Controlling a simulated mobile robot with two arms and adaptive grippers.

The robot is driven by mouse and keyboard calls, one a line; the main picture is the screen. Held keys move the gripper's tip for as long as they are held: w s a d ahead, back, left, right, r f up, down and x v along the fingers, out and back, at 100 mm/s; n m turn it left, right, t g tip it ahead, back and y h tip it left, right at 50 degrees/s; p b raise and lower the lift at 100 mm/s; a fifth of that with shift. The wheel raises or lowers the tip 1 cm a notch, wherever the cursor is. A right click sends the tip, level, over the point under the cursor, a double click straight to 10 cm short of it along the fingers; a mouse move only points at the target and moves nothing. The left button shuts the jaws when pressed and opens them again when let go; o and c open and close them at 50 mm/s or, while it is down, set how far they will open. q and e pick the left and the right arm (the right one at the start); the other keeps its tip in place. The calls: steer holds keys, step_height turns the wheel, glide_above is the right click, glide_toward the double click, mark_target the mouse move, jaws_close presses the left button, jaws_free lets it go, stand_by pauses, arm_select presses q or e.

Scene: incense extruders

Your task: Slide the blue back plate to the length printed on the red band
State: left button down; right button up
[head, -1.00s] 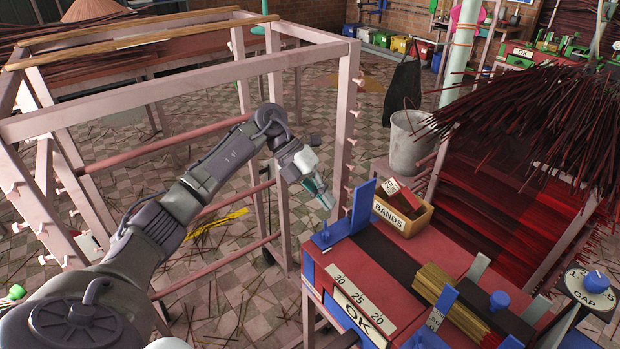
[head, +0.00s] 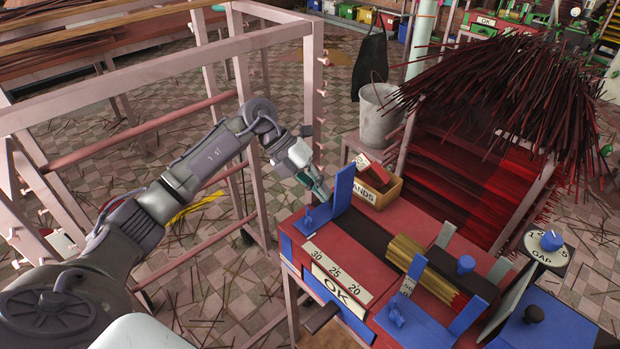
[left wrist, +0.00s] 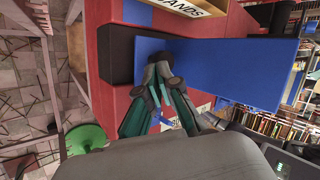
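The blue back plate (head: 343,190) stands upright on the red bench, near the 30 end of a white scale (head: 338,273) marked 30, 25, 20. In the left wrist view the plate (left wrist: 240,65) fills the space just past my fingertips. My left gripper (head: 321,192) points down close beside the plate's left side; its fingers (left wrist: 160,78) are together with nothing seen between them. I cannot tell whether they touch the plate. A red band (head: 376,173) with a white label lies in the wooden BANDS box (head: 384,195); the label read 20 in the earlier view. My right gripper is not shown.
A bundle of sticks (head: 425,272) lies on the bench's right part among blue and grey uprights. A GAP dial (head: 546,245) stands at the far right. A pink rack frame (head: 275,150) stands behind my left arm. A grey bucket (head: 380,115) is behind the box.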

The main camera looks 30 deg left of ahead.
arm_select(q)
steer(key=s+d+p, duration=0.1)
steer(key=d, duration=0.3)
steer(key=s+d+p, duration=0.1)
steer(key=s+d, duration=0.1)
steer(key=d, duration=0.2)
steer(key=s+d, duration=0.1)
steer(key=d, duration=0.3)
steer(key=shift+s+d+f+p, duration=0.15)
steer(key=shift+s+p, duration=0.1)
steer(key=shift+p, duration=0.15)
